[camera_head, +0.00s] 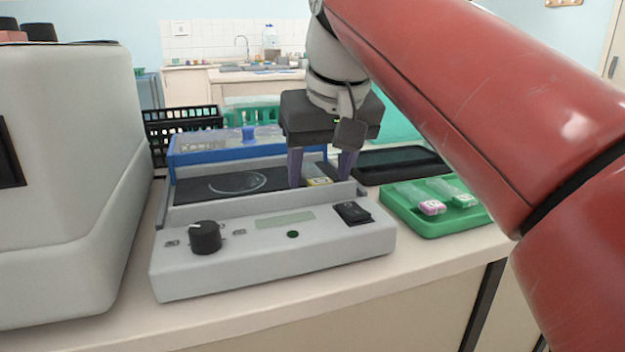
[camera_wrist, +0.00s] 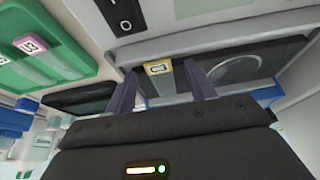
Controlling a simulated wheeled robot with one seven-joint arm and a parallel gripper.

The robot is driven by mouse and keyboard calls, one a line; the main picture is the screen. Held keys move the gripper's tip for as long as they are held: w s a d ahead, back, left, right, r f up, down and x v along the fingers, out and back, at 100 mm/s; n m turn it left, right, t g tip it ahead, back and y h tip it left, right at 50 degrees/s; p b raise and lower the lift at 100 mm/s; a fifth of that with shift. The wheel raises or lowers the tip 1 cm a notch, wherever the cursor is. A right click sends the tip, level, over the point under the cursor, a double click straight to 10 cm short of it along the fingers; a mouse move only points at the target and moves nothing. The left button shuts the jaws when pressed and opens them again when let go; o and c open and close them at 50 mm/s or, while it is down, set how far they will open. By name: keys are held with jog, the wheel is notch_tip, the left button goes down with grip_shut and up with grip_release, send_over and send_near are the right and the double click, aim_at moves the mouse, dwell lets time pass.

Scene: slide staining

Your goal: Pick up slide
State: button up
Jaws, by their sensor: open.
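A slide with a yellow label end (camera_head: 319,182) lies on the black plate of a grey slide warmer, toward its right end. My gripper (camera_head: 321,183) points down over the plate, open, with one finger on each side of the slide. In the wrist view the fingers of my gripper (camera_wrist: 162,88) are apart, with the slide's label between them. I cannot tell whether either finger touches it.
The grey warmer (camera_head: 270,250) has a raised rim, a knob (camera_head: 205,238) and a switch (camera_head: 352,212). A green tray (camera_head: 440,222) with pink-labelled (camera_head: 431,207) and green-labelled slides stands right. A blue-framed box (camera_head: 200,155) is behind; a large grey machine (camera_head: 65,170) is left.

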jog(key=c, duration=1.1)
jog(key=shift+o, duration=0.2)
jog(key=shift+r, duration=0.1)
